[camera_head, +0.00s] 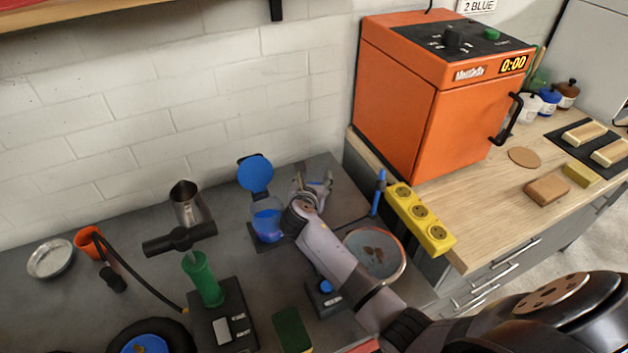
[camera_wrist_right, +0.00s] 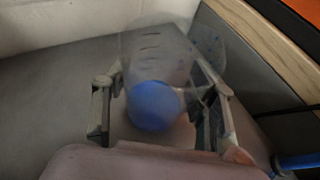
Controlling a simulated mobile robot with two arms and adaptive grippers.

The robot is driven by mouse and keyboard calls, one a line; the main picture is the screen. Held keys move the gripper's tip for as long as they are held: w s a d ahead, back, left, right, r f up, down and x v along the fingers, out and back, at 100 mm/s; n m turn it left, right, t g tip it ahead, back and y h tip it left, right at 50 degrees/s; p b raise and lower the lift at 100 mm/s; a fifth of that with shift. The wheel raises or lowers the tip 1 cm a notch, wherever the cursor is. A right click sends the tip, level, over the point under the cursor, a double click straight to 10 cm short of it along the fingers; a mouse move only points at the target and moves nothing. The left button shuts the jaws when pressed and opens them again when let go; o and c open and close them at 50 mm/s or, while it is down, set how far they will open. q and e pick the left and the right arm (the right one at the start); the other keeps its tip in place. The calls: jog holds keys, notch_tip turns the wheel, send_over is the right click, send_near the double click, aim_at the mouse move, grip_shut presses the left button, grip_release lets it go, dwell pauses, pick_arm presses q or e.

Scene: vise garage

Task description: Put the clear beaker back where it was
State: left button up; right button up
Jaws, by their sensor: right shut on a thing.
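My right gripper (camera_head: 318,186) reaches in from the lower right over the grey bench by the white brick wall. In the right wrist view its fingers (camera_wrist_right: 158,110) stand on either side of the clear beaker (camera_wrist_right: 158,52), shut on it. The beaker is see-through, with dark marks on its wall and a round blue patch (camera_wrist_right: 155,105) showing at the near end. In the head view the beaker is hard to make out at the fingers. My left gripper is not in view.
A clear vessel with blue liquid (camera_head: 267,224) and a round blue part (camera_head: 255,173) stand just left of my gripper. A yellow socket strip (camera_head: 420,219) edges the wooden counter (camera_head: 480,222), which holds an orange oven (camera_head: 395,110).

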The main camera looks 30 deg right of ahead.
jog(key=o, duration=1.3)
jog(key=v, duration=0.7)
jog(key=shift+s+a+r, duration=0.15)
jog(key=shift+s+r, duration=0.05)
